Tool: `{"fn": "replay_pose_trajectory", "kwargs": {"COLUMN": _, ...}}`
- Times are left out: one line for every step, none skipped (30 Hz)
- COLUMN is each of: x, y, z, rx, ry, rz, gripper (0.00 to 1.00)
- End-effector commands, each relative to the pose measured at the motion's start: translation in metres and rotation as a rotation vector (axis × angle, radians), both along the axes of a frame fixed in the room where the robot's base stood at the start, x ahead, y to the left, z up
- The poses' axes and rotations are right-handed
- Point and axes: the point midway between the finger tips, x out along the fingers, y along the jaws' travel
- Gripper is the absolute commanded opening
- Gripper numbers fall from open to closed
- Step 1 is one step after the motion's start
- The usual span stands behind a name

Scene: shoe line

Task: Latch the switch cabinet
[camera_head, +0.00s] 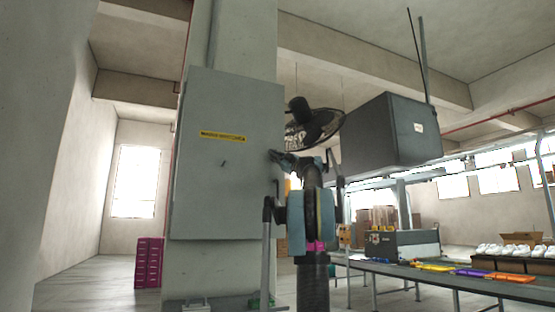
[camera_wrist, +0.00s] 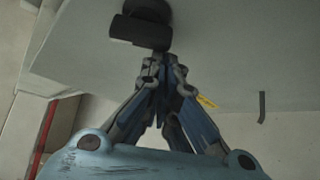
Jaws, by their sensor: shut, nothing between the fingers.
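The grey switch cabinet (camera_head: 225,195) hangs on a concrete pillar, with a yellow label (camera_head: 223,136) on its front. Its door looks closed or nearly so; I cannot tell whether it is fully flush. My gripper (camera_head: 272,154) is at the cabinet's right edge, about mid-height. In the wrist view, my gripper (camera_wrist: 157,58) is shut and empty, its fingertips together just by a dark latch handle (camera_wrist: 140,32) on the grey cabinet face (camera_wrist: 235,55). I cannot tell whether they touch it. The latch is hidden behind my gripper in the head view.
A conveyor (camera_head: 440,276) with coloured items and white shoes runs at lower right. Magenta boxes (camera_head: 149,262) stand on the floor at left.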

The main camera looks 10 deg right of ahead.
Motion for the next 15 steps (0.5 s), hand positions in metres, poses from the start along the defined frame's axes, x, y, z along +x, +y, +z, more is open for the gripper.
{"fn": "replay_pose_trajectory", "kwargs": {"x": 0.001, "y": -0.002, "z": -0.001, "rx": -0.045, "ry": -0.009, "rz": -0.003, "gripper": 0.00}}
{"fn": "replay_pose_trajectory", "kwargs": {"x": 0.000, "y": -0.002, "z": -0.002, "rx": -0.071, "ry": -0.014, "rz": -0.003, "gripper": 0.00}}
{"fn": "replay_pose_trajectory", "kwargs": {"x": 0.001, "y": -0.002, "z": -0.003, "rx": -0.109, "ry": -0.021, "rz": -0.003, "gripper": 0.00}}
{"fn": "replay_pose_trajectory", "kwargs": {"x": 0.001, "y": -0.002, "z": -0.004, "rx": -0.138, "ry": -0.026, "rz": -0.002, "gripper": 0.00}}
{"fn": "replay_pose_trajectory", "kwargs": {"x": 0.001, "y": -0.002, "z": -0.005, "rx": -0.166, "ry": -0.032, "rz": -0.001, "gripper": 0.00}}
{"fn": "replay_pose_trajectory", "kwargs": {"x": 0.001, "y": -0.002, "z": -0.006, "rx": -0.203, "ry": -0.039, "rz": 0.000, "gripper": 0.00}}
{"fn": "replay_pose_trajectory", "kwargs": {"x": 0.001, "y": -0.002, "z": -0.007, "rx": -0.231, "ry": -0.045, "rz": -0.001, "gripper": 0.00}}
{"fn": "replay_pose_trajectory", "kwargs": {"x": 0.001, "y": -0.002, "z": -0.007, "rx": -0.258, "ry": -0.051, "rz": 0.000, "gripper": 0.00}}
{"fn": "replay_pose_trajectory", "kwargs": {"x": 0.001, "y": -0.002, "z": -0.008, "rx": -0.296, "ry": -0.058, "rz": -0.001, "gripper": 0.00}}
{"fn": "replay_pose_trajectory", "kwargs": {"x": 0.001, "y": -0.002, "z": -0.009, "rx": -0.325, "ry": -0.063, "rz": 0.000, "gripper": 0.00}}
{"fn": "replay_pose_trajectory", "kwargs": {"x": 0.001, "y": -0.003, "z": -0.010, "rx": -0.352, "ry": -0.069, "rz": 0.000, "gripper": 0.00}}
{"fn": "replay_pose_trajectory", "kwargs": {"x": 0.001, "y": -0.003, "z": -0.011, "rx": -0.389, "ry": -0.075, "rz": 0.000, "gripper": 0.00}}
{"fn": "replay_pose_trajectory", "kwargs": {"x": 0.001, "y": -0.003, "z": -0.012, "rx": -0.417, "ry": -0.082, "rz": 0.001, "gripper": 0.00}}
{"fn": "replay_pose_trajectory", "kwargs": {"x": 0.001, "y": -0.003, "z": -0.013, "rx": -0.445, "ry": -0.087, "rz": 0.002, "gripper": 0.00}}
{"fn": "replay_pose_trajectory", "kwargs": {"x": 0.002, "y": -0.004, "z": -0.014, "rx": -0.482, "ry": -0.095, "rz": 0.001, "gripper": 0.00}}
